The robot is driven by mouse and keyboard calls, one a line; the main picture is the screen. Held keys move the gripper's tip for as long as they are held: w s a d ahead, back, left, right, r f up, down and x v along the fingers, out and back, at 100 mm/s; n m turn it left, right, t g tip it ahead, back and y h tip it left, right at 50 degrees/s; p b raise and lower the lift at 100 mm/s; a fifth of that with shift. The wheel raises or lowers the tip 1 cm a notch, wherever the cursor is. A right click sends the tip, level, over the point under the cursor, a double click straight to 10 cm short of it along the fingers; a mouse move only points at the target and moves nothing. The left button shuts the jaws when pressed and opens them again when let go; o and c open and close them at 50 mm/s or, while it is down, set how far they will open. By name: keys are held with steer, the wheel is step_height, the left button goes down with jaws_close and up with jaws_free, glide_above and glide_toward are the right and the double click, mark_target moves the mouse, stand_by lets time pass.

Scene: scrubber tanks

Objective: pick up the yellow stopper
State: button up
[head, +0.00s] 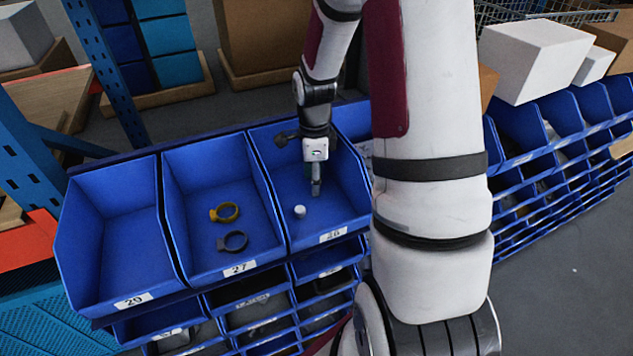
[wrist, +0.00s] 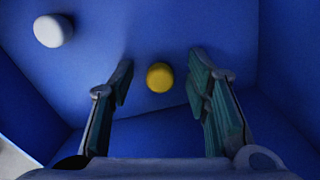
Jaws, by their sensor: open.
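The yellow stopper (wrist: 160,77) is a small round piece in the blue bin, seen in the wrist view. It appears between the two fingers of my gripper (wrist: 161,70), with a gap on each side. The fingers are spread and hold nothing. In the head view my gripper (head: 316,187) points down into the bin labelled 26 (head: 333,236). The yellow stopper does not show in the head view; my gripper or arm likely hides it.
A white stopper (head: 299,211) lies in the same bin; it also shows in the wrist view (wrist: 53,31) at upper left. Bin 27 (head: 239,268) beside it holds a yellow ring clamp (head: 225,212) and a dark one (head: 233,241). Bin 29 (head: 132,300) is empty.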

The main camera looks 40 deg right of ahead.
steer(key=c, duration=0.9)
